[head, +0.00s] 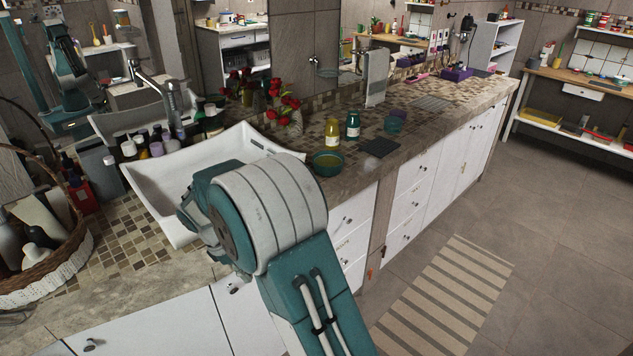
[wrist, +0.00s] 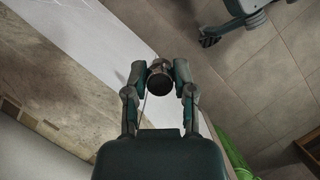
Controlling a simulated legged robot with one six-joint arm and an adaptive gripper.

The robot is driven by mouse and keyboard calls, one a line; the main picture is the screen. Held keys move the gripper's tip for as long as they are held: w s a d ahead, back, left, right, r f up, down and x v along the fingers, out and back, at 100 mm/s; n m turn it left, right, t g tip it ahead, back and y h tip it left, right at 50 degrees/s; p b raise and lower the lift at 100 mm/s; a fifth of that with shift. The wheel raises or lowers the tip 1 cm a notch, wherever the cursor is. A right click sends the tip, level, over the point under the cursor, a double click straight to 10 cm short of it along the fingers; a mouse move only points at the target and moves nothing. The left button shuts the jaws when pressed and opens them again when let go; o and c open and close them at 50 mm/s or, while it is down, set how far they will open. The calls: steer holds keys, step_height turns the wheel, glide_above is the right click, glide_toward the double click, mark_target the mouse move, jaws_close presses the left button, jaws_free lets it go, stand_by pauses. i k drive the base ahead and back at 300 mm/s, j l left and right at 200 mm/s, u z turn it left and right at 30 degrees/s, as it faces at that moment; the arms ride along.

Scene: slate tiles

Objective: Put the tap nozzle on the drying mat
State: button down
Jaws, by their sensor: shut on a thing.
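In the wrist view my gripper (wrist: 161,70) is shut on a dark metallic, round-ended piece, which looks like the tap nozzle (wrist: 159,84). The piece sits between both fingertips, clear of any surface as far as I can see. In the head view my arm hides the gripper and the nozzle. A dark, flat square (head: 380,147) lies near the counter's front edge, right of the teal bowl. A grey, ribbed flat piece (head: 432,103) lies farther back on the counter. I cannot tell for sure which of these is the drying mat. Both look bare.
A white basin (head: 150,190) is set in the counter, partly behind my arm. A teal bowl (head: 327,163), a yellow bottle (head: 332,134), a teal jar (head: 353,126) and a small teal cup (head: 395,121) stand near the dark square. A wicker basket (head: 60,265) is at left.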

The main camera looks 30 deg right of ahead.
mark_target(381, 145)
steer(key=i+l, duration=0.2)
steer(key=l, duration=0.15)
steer(key=i+l+z, duration=0.1)
steer(key=l, duration=0.25)
steer(key=i+l, duration=0.1)
steer(key=l, duration=0.35)
steer(key=i+l+z, duration=0.1)
steer(key=l, duration=0.3)
steer(key=i+l, duration=0.15)
steer(key=l, duration=0.25)
